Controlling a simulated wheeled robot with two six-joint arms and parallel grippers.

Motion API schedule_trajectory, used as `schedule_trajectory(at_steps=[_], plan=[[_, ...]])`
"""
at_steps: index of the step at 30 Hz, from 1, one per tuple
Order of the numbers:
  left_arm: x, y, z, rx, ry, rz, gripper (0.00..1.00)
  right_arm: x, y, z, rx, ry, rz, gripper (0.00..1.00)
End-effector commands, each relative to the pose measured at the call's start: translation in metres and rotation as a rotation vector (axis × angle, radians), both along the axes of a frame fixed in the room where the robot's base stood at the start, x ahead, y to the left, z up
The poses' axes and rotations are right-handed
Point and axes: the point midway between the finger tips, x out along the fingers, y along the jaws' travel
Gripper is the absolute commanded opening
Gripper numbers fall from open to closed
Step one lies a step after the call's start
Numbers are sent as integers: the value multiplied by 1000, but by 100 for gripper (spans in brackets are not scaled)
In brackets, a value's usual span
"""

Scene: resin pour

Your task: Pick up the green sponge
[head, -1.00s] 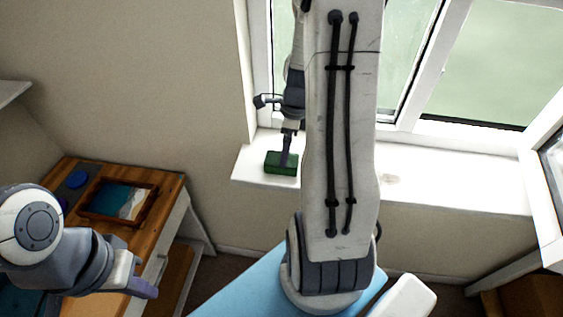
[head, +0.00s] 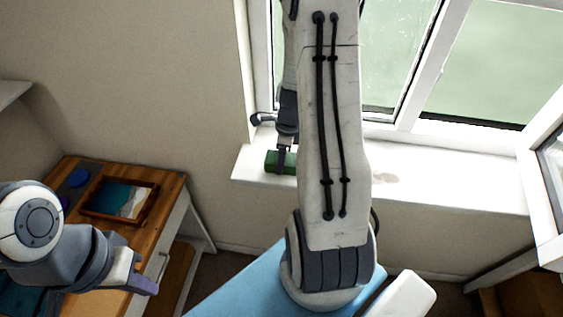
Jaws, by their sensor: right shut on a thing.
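The green sponge (head: 271,162) is a small green block on the left part of the white window sill (head: 430,188). My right gripper (head: 284,162) reaches down to it and is shut on it. The sponge appears to be at the sill surface; I cannot tell whether it is lifted. My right arm hides the sponge's right end. My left gripper (head: 143,285) is at the lower left, in front of the wooden desk, far from the sponge. Its fingers show only from the side, so its opening cannot be made out.
An open window frame (head: 545,215) stands at the right. The sill right of my arm is mostly clear.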

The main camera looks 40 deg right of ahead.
Motion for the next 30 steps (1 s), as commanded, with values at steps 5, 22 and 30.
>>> schedule_trajectory(at_steps=[5,22,30], plan=[[0,0,0,0,0,0,0,0,0,0,0,0,0,20],[0,0,-13,0,0,-1,0,-17,-22,55,-5,-6,-9,20],[0,0,-25,0,0,-1,0,-55,-65,89,-4,-3,-6,20]])
